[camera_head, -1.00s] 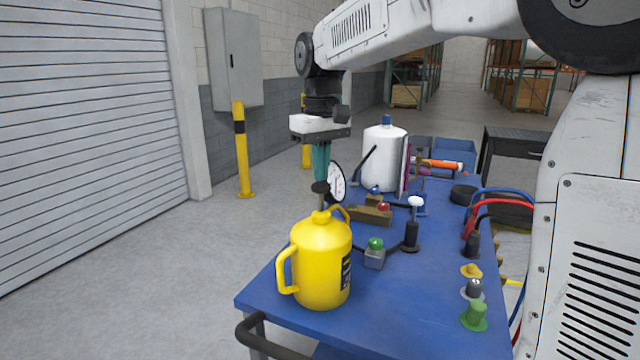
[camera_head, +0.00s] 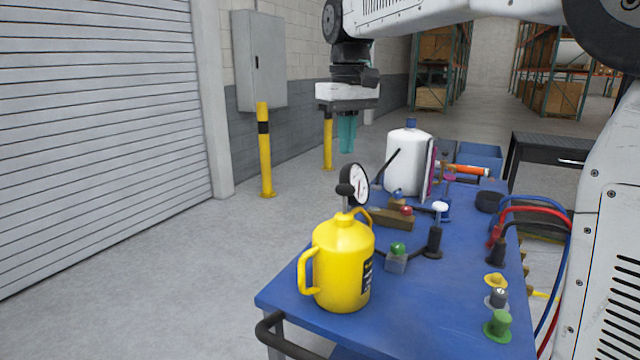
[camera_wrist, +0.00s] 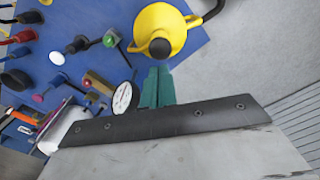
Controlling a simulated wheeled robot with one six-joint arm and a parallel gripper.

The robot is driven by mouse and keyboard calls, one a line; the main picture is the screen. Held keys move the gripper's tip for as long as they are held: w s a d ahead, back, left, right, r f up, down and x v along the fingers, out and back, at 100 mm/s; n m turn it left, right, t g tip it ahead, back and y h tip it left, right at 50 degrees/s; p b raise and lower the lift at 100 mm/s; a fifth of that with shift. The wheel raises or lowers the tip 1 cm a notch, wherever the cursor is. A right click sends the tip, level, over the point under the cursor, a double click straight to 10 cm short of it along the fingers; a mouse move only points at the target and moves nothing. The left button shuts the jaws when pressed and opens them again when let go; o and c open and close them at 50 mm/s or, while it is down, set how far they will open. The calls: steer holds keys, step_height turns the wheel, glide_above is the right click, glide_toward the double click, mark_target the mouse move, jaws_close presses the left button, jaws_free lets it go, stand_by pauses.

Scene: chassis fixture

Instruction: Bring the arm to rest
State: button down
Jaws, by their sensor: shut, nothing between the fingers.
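My gripper (camera_head: 347,134) hangs from my arm with its teal fingers pointing down, to the left of the blue cart top (camera_head: 440,290) and above the level of the things on it. The fingers are together with nothing between them. In the wrist view my gripper (camera_wrist: 157,86) shows its teal fingers side by side, and the yellow jug (camera_wrist: 166,26) and the dial gauge (camera_wrist: 122,98) lie beyond them. My arm is raised, reaching in from the upper right of the head view.
On the cart stand a yellow jug (camera_head: 342,265), a dial gauge (camera_head: 356,185), a white jug (camera_head: 408,160) and several small knobs and fittings. Yellow bollards (camera_head: 264,150) stand by the wall. The floor left of the cart (camera_head: 170,290) is clear.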

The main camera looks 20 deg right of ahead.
steer(key=shift+w+f, duration=0.1)
steer(key=shift+f, duration=0.3)
steer(key=s+d+f+m, duration=0.1)
steer(key=s+f, duration=0.4)
steer(key=s, duration=0.5)
steer(key=s+d+f+m+t, duration=0.1)
steer(key=s+f, duration=0.4)
steer(key=s, duration=0.5)
steer(key=s+d+f+m, duration=0.1)
steer(key=s+f, duration=0.4)
steer(key=s, duration=0.6)
steer(key=shift+f, duration=0.25)
steer(key=shift+s, duration=0.1)
